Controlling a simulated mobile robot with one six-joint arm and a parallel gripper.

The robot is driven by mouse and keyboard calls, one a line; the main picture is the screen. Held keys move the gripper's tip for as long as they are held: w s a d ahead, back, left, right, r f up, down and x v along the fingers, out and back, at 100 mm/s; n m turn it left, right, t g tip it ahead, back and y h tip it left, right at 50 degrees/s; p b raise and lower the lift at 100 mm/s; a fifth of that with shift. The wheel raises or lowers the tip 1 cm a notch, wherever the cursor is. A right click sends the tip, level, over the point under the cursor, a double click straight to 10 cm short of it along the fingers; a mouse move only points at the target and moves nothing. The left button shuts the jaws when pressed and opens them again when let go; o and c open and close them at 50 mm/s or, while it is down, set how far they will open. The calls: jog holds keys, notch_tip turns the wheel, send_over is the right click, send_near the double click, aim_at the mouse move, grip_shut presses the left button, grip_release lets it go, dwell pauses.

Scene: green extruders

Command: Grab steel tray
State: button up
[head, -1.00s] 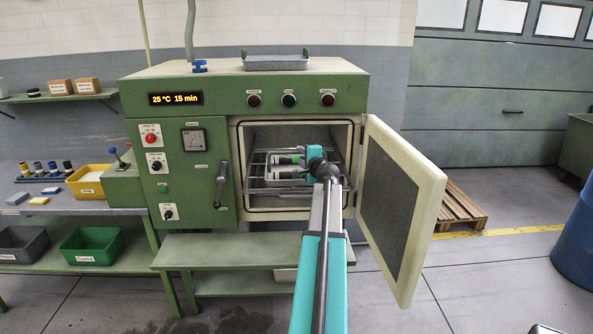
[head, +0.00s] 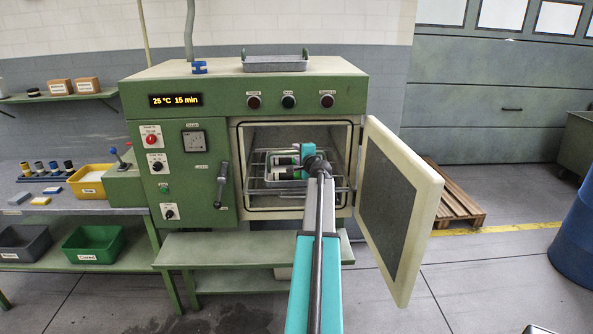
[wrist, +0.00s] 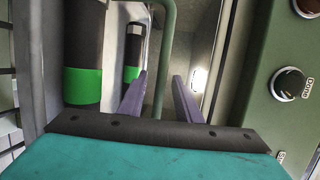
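A steel tray (head: 274,183) sits on the wire rack inside the open green oven and holds green-and-black cylinders. In the wrist view, one cylinder (wrist: 84,55) is large at the left and another (wrist: 133,50) is beside it. A green handle (wrist: 168,40) rises near the tray's wall. My gripper (wrist: 161,75) is open, its two purple fingers on either side of the handle, with gaps visible. In the head view my arm reaches into the oven and partly covers the tray. A second steel tray (head: 275,67) with green handles rests on the oven top.
The oven door (head: 398,210) stands open to the right of my arm. The wire rack (head: 335,192) and the chamber walls surround my gripper closely. The door latch handle (head: 222,184) is at the left. A green bench (head: 230,248) lies below the opening.

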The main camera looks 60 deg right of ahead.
dwell(0.3)
grip_shut()
jog(key=shift+s, duration=0.1)
dwell(0.5)
jog(key=shift+d+r, duration=0.1)
dwell(0.6)
